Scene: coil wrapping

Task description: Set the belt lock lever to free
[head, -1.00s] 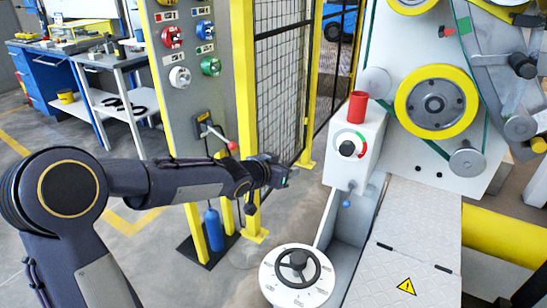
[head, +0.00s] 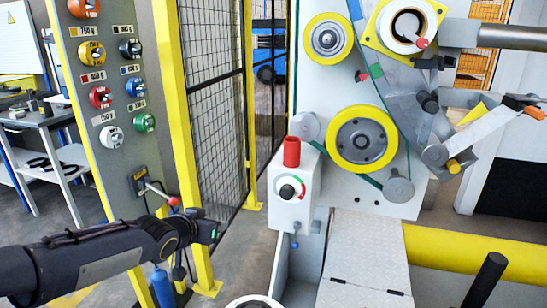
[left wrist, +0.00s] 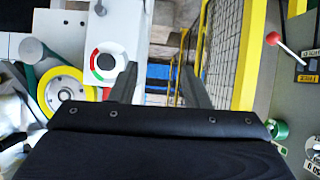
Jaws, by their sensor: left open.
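Several levers show, and I cannot tell for sure which is the belt lock lever. A red-knobbed lever (head: 162,194) sticks out from the grey panel; it also shows at the right of the left wrist view (left wrist: 282,47). A small blue-knobbed lever (head: 295,241) hangs below the white dial box (head: 292,212). Another red knob (head: 422,43) sits by the upper white roll. My left gripper (head: 214,232) is in front of the panel, left of the dial box, touching nothing visible. Its fingers are apart and empty in the left wrist view (left wrist: 160,88). My right gripper is out of view.
A yellow post (head: 178,130) and mesh fence (head: 215,100) stand behind my left arm.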

